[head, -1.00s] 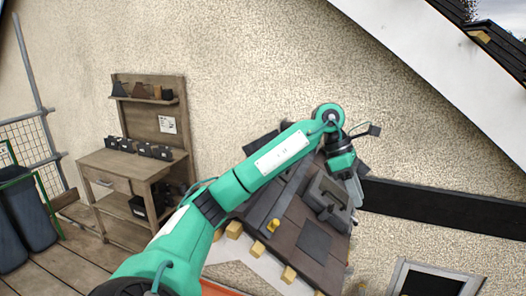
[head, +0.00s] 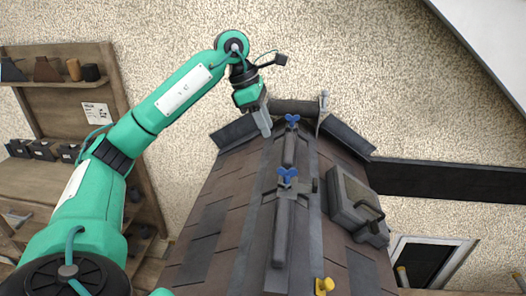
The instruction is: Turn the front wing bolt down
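Two blue wing bolts stand along the roof ridge. The nearer, front one (head: 287,175) sits on a grey clamp bracket above a long dark ridge piece (head: 284,235). The farther one (head: 292,120) stands at the back end of the ridge. My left gripper (head: 265,128) points down at the far left side of the ridge, left of the rear bolt and behind the front one. It appears apart from both bolts. Its grey fingers overlap from this angle, so their opening does not show. My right gripper is not in view.
A grey box-like tool (head: 358,205) rests on the right roof slope. A yellow piece (head: 324,286) sits low on the ridge's right side. A wooden workbench (head: 60,120) stands at left. A dark beam (head: 450,180) runs along the wall at right.

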